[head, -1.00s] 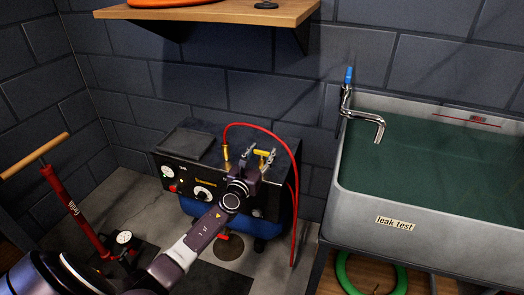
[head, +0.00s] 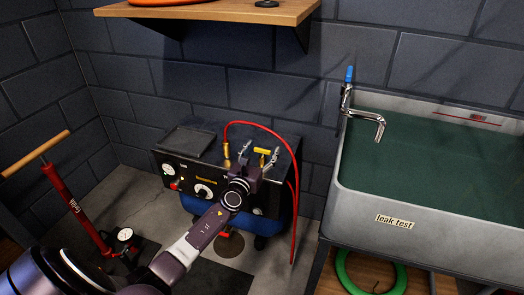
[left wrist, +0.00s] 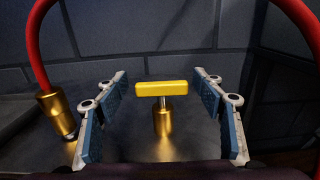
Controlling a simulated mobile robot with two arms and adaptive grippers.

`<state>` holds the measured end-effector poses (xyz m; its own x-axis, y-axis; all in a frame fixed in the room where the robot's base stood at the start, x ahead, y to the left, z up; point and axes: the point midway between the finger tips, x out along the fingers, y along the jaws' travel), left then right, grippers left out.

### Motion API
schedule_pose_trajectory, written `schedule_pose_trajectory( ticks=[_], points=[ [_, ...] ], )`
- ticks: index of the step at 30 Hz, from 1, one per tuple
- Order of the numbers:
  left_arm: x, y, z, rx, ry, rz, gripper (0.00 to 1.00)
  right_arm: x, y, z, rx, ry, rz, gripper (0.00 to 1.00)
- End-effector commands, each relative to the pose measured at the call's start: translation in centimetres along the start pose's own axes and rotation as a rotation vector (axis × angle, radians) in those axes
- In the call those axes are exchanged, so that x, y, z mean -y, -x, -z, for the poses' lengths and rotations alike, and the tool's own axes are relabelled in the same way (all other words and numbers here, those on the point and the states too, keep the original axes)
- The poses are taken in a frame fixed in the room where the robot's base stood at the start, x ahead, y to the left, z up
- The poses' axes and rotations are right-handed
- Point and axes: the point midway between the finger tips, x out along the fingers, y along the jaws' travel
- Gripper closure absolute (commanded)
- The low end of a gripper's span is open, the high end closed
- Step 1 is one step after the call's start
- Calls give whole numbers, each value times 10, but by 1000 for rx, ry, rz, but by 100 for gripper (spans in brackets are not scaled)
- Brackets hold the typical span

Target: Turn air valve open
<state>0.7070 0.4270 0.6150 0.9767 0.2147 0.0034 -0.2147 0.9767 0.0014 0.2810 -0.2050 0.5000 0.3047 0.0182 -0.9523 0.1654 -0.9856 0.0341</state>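The air valve has a yellow T-handle (head: 262,150) on top of the black compressor box (head: 225,150). In the left wrist view the yellow handle (left wrist: 161,89) lies crosswise on a brass stem (left wrist: 163,120). My left gripper (head: 260,158) is open, with one finger on each side of the handle. In the left wrist view the blue finger pads of my left gripper (left wrist: 162,112) stand apart from the handle, with a gap on both sides. My right gripper is not in view.
A red hose (head: 265,130) arches from a brass fitting (head: 227,152) over the box and hangs down its right side. A grey leak test tank (head: 440,235) with a tap stands at right. A red floor pump (head: 75,208) stands at left. A wooden shelf (head: 225,12) is above.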

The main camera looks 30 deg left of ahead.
Motion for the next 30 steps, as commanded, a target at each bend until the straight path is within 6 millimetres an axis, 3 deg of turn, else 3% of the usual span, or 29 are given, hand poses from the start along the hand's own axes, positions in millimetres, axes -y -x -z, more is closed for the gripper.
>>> schedule_pose_trajectory(
  ticks=[7, 11, 24, 30],
  points=[
    [1, 3, 2, -3, 2, 2, 38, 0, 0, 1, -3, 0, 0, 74],
    [2, 14, 3, -5, 6, 3, 38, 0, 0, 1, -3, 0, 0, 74],
    [0, 96, 2, -4, -1, 1, 38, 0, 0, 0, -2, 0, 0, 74],
    [0, 116, 1, -2, 0, 1, 38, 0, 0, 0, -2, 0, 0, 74]
  ],
)
